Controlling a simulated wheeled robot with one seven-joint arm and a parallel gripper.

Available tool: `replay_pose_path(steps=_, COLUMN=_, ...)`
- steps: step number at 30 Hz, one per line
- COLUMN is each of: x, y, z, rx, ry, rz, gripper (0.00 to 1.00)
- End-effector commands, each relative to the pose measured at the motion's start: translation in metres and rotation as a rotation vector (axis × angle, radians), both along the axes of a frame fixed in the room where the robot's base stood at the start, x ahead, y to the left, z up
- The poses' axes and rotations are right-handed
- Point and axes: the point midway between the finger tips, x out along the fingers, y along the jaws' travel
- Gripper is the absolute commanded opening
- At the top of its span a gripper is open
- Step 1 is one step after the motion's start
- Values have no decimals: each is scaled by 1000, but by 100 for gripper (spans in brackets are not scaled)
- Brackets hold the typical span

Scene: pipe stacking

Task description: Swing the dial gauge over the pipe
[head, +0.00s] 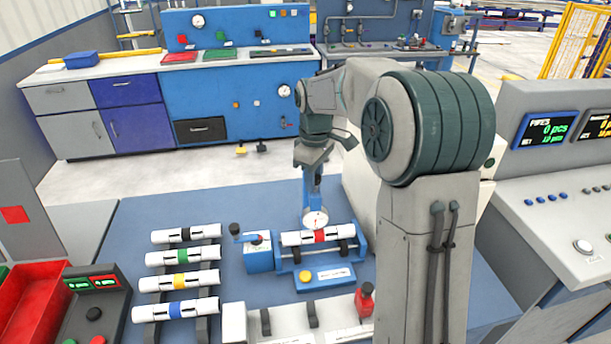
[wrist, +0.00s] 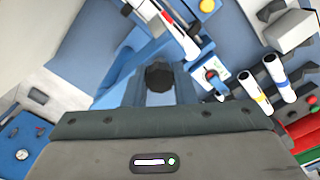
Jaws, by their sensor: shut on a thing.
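A white pipe with a red band (head: 301,240) lies across the blue fixture (head: 262,262) in the head view. The pipe also shows at the top of the wrist view (wrist: 179,28). The round white dial gauge (head: 316,219) hangs on a blue arm (head: 313,188) and overlaps the pipe's upper edge in the head view. I cannot tell whether it touches the pipe. A black knob (wrist: 160,76) sits near the blue parts in the wrist view. The dial face is not visible there.
A rack on the left holds several banded pipes, including a blue-banded one (head: 176,309). A lever unit (head: 257,250) stands left of the fixture, and a yellow-button panel (head: 323,278) in front. Blue table (head: 130,215) is clear behind the rack.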

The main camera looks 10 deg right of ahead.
Motion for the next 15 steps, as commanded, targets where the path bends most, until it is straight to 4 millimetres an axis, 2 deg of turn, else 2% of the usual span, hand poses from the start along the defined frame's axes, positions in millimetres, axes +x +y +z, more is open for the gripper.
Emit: replay_pose_path(steps=15, x=-1, y=-11, z=0, rx=-1, ry=1, rz=96, gripper=0)
